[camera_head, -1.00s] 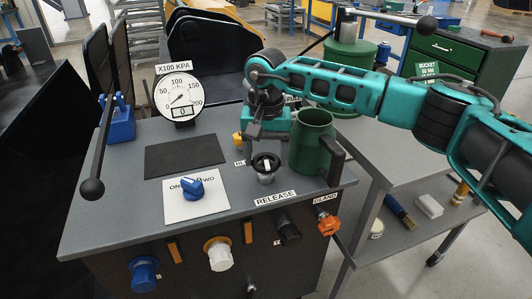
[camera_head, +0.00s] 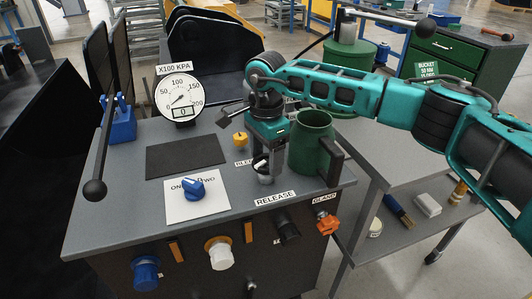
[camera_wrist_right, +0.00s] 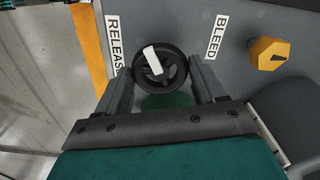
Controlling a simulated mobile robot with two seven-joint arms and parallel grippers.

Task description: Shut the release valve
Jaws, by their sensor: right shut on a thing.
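The release valve's black handwheel shows in the right wrist view (camera_wrist_right: 176,72), with a white mark across its rim. It also shows in the head view (camera_head: 260,165), partly hidden, behind the RELEASE label (camera_head: 275,199). My right gripper (camera_head: 264,168) points down over it from above. In the wrist view, the right gripper's fingers (camera_wrist_right: 160,72) lie on opposite sides of the wheel, shut on it. My left gripper is in neither view.
A green jug (camera_head: 311,140) stands close right of the right gripper. The yellow bleed knob (camera_head: 240,140) is just behind and left. A blue selector knob (camera_head: 193,188), a gauge (camera_head: 180,97) reading 0 and a ball-ended lever (camera_head: 95,188) are left. An orange gland knob (camera_head: 327,224) is at front right.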

